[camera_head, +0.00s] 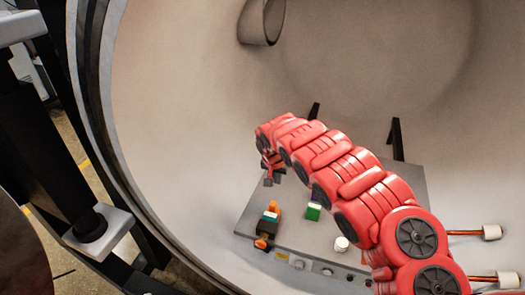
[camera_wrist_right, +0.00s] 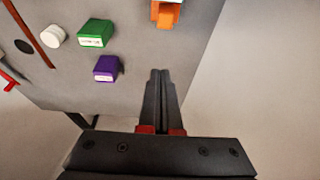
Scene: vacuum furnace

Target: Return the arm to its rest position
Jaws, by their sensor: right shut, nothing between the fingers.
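My right arm (camera_head: 345,175) is red and segmented. It reaches from the lower right of the head view into the round furnace chamber (camera_head: 180,100), over a grey plate (camera_head: 300,234). My right gripper (camera_head: 273,175) is at its far end, above the plate's left part and partly hidden by the arm. In the right wrist view the gripper's dark fingers (camera_wrist_right: 160,75) are shut together with nothing between them, near an orange piece (camera_wrist_right: 166,14) and a purple block (camera_wrist_right: 106,68), apart from both in the picture. My left gripper is not in view.
A green block (camera_head: 313,212) and a white cylinder (camera_head: 341,244) stand on the plate. A dark block (camera_head: 267,228) with coloured pieces is near its left edge. Copper-coloured rods (camera_head: 464,233) stick out at right. The chamber's thick rim (camera_head: 98,75) curves along the left.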

